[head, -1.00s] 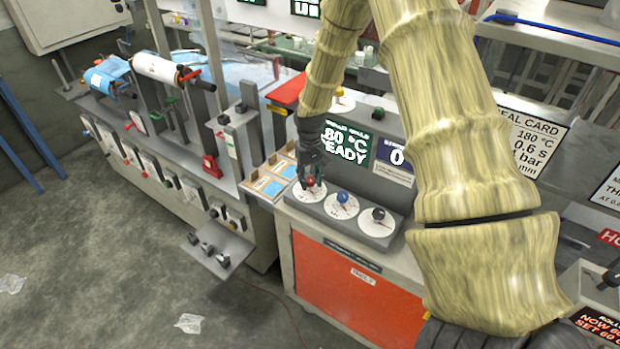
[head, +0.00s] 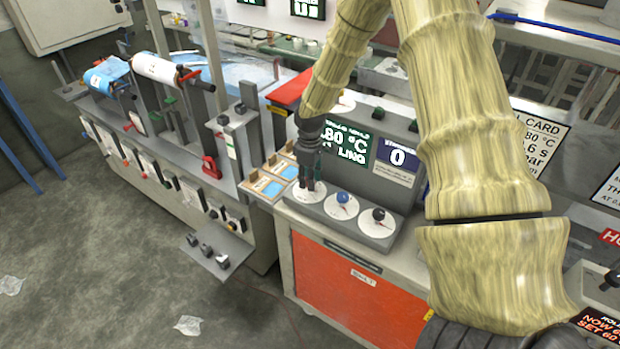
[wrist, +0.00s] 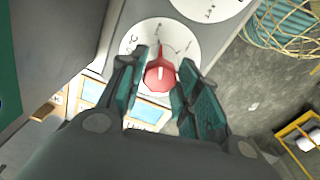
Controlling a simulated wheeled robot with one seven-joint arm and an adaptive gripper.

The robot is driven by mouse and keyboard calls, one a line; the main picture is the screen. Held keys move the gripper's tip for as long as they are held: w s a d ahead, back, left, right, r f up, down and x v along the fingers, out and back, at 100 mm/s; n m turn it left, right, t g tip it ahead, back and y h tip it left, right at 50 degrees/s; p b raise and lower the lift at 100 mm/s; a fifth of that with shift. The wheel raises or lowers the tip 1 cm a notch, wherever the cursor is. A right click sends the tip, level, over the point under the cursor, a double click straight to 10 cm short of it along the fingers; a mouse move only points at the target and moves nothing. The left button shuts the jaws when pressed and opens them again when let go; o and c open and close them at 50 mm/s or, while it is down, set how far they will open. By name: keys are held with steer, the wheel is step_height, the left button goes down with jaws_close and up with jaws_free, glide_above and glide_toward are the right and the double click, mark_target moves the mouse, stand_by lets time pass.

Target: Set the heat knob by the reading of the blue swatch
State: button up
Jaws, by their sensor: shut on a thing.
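My gripper (head: 311,178) points down over the leftmost of three dials on the sloped panel. In the wrist view my gripper (wrist: 163,92) has its teal fingers on either side of a red knob (wrist: 160,75), closed on it. The red knob has a white pointer line and sits on a white round dial (wrist: 133,40). In the head view the fingers hide most of the red knob. The blue swatches (head: 271,188) lie in wooden trays just left of the panel. The green display (head: 345,146) reads about 80 °C, partly hidden by my arm.
A blue knob (head: 343,197) and a black knob (head: 378,214) stand close to the right on their own dials. A blue display (head: 398,158) shows 0. A red lever (head: 211,166) stands on the bench at the left. The floor in front is mostly clear.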

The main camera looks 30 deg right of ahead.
steer(key=shift+d+n, duration=0.1)
steer(key=shift+n, duration=0.6)
steer(key=o, duration=1)
step_height(320, 180, up, 12)
steer(key=shift+d, duration=0.1)
stand_by(0.5)
